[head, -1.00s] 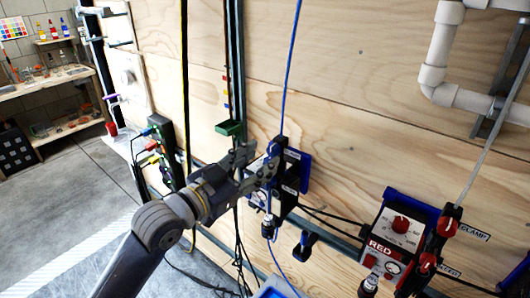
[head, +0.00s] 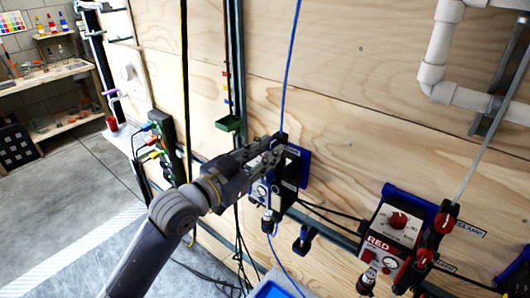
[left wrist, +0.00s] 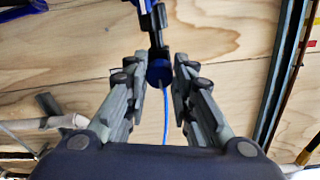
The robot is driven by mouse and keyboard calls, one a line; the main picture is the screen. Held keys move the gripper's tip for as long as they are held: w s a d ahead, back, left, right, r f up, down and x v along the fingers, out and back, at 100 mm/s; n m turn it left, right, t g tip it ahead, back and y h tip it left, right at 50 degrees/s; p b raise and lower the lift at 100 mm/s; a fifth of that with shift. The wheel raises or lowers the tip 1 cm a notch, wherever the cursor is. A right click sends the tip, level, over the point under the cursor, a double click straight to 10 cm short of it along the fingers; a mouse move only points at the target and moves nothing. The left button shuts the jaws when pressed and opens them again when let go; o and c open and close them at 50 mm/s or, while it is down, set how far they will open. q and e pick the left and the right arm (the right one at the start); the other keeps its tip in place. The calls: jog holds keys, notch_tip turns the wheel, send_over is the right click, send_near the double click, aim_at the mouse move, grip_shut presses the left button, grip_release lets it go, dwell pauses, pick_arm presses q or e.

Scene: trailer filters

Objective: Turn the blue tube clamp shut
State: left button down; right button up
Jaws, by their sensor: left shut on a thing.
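My left gripper (head: 276,147) reaches in from the left to the blue unit on the plywood wall. In the left wrist view, the blue clamp knob (left wrist: 159,73) sits between the fingertips of my left gripper (left wrist: 159,68), which is shut on it. In the head view my fingers mostly hide the knob. The blue tube (head: 290,60) comes down from above to the clamp, and blue tube also shows past the knob in the left wrist view (left wrist: 165,112). My right gripper is not in view.
A red unit (head: 388,238) with a red clamp (head: 444,223) is mounted to the right. A small green tray (head: 229,123) sits on the rail left of the gripper. White pipes (head: 436,65) are at the upper right. Black cables hang below.

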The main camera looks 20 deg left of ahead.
pick_arm(q)
jog(key=m+p, duration=0.1)
jog(key=m, duration=0.2)
jog(key=shift+r+m, duration=0.1)
jog(key=shift+m, duration=0.3)
jog(key=m+p, duration=0.1)
jog(key=m, duration=0.4)
jog(key=shift+r+p, duration=0.1)
jog(key=shift+p, duration=0.2)
jog(key=m+p, duration=0.1)
jog(key=m, duration=0.3)
jog(key=shift+m+y, duration=0.3)
jog(key=shift+m, duration=0.1)
jog(key=shift+m+p, duration=0.9)
jog(key=shift+m, duration=1)
jog(key=c, duration=1.3)
grip_release()
jog(key=shift+c, duration=0.2)
